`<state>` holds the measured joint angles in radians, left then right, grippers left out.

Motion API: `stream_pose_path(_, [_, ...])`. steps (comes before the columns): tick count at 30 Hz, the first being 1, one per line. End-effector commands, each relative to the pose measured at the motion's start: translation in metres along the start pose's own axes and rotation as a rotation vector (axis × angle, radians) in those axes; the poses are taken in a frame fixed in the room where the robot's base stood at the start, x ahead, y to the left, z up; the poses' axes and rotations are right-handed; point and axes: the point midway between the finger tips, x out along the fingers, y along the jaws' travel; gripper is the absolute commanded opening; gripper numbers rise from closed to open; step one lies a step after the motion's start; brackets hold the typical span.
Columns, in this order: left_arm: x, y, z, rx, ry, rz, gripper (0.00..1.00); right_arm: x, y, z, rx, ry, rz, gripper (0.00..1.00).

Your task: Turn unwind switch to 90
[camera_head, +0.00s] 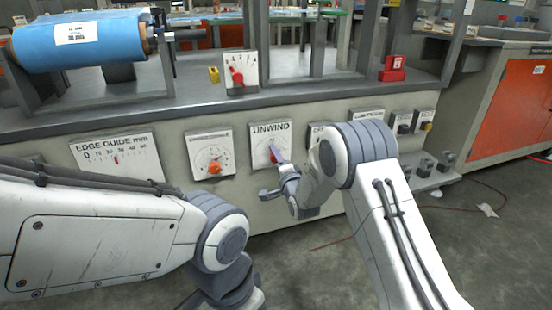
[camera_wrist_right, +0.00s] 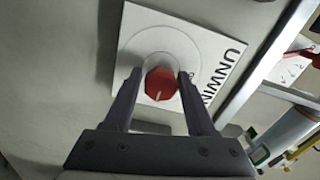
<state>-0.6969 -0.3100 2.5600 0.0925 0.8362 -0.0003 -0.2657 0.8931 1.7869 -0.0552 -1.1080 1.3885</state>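The unwind switch is a white square plate (camera_head: 262,133) labelled UNWIND on the front of the grey bench, with a red knob. In the right wrist view the red knob (camera_wrist_right: 160,85) has a pale pointer line toward the lower part of the picture. My right gripper (camera_wrist_right: 156,82) has its two dark fingers on either side of the knob, apart. Whether they touch it I cannot tell. In the head view my right gripper (camera_head: 276,156) is at the plate and hides most of the knob. My left arm crosses the lower left, and its gripper is out of view.
An edge guide panel (camera_head: 115,152) and a plate with an orange knob (camera_head: 213,154) are to the left. Further plates and switches (camera_head: 403,122) are to the right, partly behind my right arm. A blue roll (camera_head: 80,40) lies on the bench top.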

Motion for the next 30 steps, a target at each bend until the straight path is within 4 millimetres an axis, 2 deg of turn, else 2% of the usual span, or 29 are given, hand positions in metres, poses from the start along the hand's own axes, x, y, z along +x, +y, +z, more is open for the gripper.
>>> stream_pose_path(10, [0.000,0.000,0.000,0.000,0.000,0.000,0.50,0.000,-0.001,0.000,-0.002,0.001,-0.001,0.76])
stream_pose_path(14, [-0.005,0.000,0.000,0.000,0.000,0.000,0.50,-0.008,-0.002,-0.001,-0.002,0.001,0.001,0.76])
stream_pose_path(17, [-0.012,0.001,-0.001,0.000,0.000,0.000,0.50,-0.022,-0.003,-0.001,-0.002,0.000,0.003,0.76])
stream_pose_path(24, [-0.030,0.002,-0.002,0.000,0.000,0.000,0.50,-0.070,-0.002,-0.001,-0.002,0.000,0.005,0.76])
stream_pose_path(30, [-0.037,0.003,-0.002,0.000,0.000,0.000,0.50,-0.097,-0.001,0.000,-0.002,0.000,0.002,0.76])
